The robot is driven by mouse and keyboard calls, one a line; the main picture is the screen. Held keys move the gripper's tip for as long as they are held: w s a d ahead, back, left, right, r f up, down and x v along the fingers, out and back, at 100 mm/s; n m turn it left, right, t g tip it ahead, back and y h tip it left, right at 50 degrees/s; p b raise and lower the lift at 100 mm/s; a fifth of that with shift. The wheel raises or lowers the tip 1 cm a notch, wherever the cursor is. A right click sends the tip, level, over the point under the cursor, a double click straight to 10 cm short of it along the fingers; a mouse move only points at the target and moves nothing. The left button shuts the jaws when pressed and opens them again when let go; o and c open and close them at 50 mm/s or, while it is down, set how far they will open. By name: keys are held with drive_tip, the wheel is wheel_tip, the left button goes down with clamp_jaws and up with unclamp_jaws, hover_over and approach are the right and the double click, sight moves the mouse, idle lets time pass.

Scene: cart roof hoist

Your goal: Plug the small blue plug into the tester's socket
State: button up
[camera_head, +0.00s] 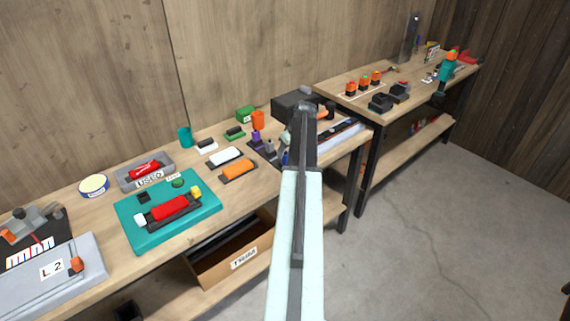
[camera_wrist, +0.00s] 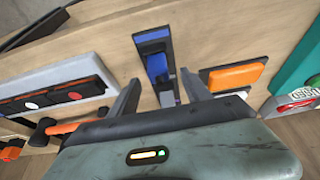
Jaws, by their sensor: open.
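In the wrist view, a blue piece (camera_wrist: 157,66) sits in a narrow dark holder on the wooden bench. It looks like the small blue plug, but its prongs cannot be made out. My gripper (camera_wrist: 161,80) is open above the holder, one finger on each side of it, with nothing visibly held. Contact cannot be told. In the head view, my arm covers the gripper, and a bit of blue (camera_head: 285,158) shows beside the arm. I cannot tell for sure which thing is the tester, and no socket can be made out.
An orange block (camera_wrist: 235,77) lies right of the holder in the wrist view. A grey strip with dark panels (camera_wrist: 65,88) lies left. In the head view, a teal board (camera_head: 205,208) with a red module lies left. A second bench (camera_head: 330,87) stands at the right.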

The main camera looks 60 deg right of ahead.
sight(286, 154)
drive_tip(key=b+x, duration=0.3)
drive_tip(key=x, duration=0.1)
drive_tip(key=shift+f, duration=0.2)
drive_tip(key=shift+r, duration=0.2)
clamp_jaws()
drive_tip(key=shift+r+p, duration=0.5)
drive_tip(key=shift+p, duration=0.2)
wheel_tip(286, 154, up, 3)
drive_tip(key=p, duration=0.3)
drive_tip(key=s+a+p, duration=0.1)
drive_tip(key=s+a, duration=0.9)
drive_tip(key=s, duration=0.2)
drive_tip(key=shift+a+r, duration=0.4)
drive_tip(key=shift+r, duration=0.1)
